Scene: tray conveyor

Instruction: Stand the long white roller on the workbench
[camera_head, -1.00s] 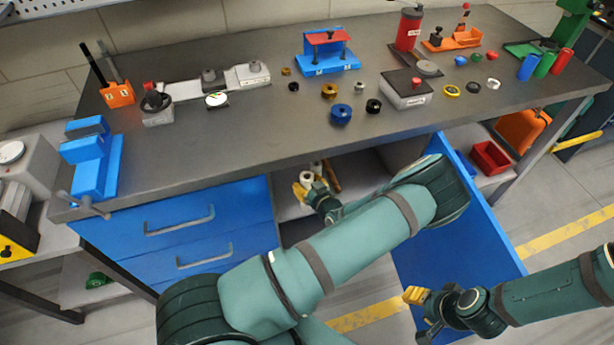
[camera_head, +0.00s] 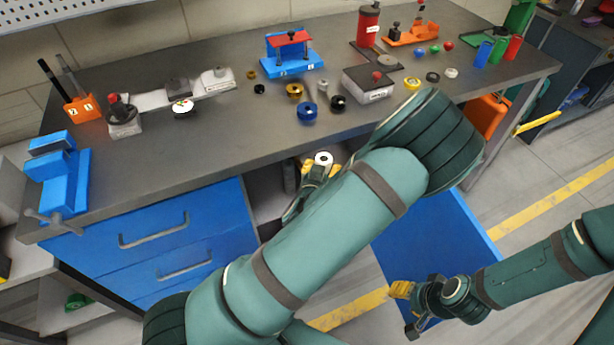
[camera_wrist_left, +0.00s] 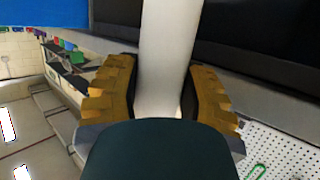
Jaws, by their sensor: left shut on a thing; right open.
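My left gripper (camera_head: 319,174) is at the front edge of the workbench (camera_head: 200,140), by the open bay under the top. It is shut on the long white roller (camera_head: 324,158), whose round end with a dark hole shows above the yellow fingers. In the left wrist view the white roller (camera_wrist_left: 165,60) runs between the yellow fingers (camera_wrist_left: 158,100). Its far end is out of that view. My right gripper (camera_head: 405,298) is open and empty, low in front of the blue door and away from the bench.
A blue vise (camera_head: 58,180) is at the left. The front left-centre of the top is clear.

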